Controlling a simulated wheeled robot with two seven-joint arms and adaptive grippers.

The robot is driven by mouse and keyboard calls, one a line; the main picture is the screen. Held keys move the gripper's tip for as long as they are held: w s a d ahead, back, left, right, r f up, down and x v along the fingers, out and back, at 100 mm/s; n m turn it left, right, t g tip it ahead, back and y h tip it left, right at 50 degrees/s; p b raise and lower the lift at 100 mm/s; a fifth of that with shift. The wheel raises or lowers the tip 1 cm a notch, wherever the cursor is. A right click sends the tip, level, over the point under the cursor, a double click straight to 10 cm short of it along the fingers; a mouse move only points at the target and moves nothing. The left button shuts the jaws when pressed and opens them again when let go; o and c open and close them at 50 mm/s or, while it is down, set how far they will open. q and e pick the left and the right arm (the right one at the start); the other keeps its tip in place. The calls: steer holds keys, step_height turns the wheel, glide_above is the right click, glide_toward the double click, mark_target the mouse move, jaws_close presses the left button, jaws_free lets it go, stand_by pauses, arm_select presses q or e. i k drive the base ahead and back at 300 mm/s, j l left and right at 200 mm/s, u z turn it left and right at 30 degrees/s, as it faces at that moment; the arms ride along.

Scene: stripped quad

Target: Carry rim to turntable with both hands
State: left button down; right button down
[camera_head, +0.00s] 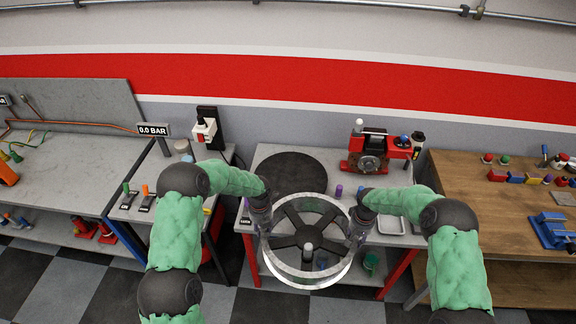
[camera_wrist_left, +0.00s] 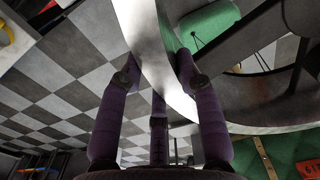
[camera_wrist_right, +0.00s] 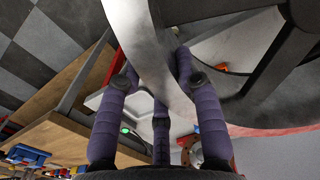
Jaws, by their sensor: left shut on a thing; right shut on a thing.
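A red machine (camera_head: 370,153) stands behind and right of the turntable. A white tray (camera_head: 391,226) lies near the front right of the table. A purple peg (camera_head: 339,191) stands between rim and machine.

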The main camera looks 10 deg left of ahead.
mark_target(290, 176)
steer(key=i+j, duration=0.2)
steer(key=i, duration=0.25)
steer(key=i+j, duration=0.2)
steer(key=i, duration=0.25)
steer(key=i+j, duration=0.2)
steer(key=i, duration=0.2)
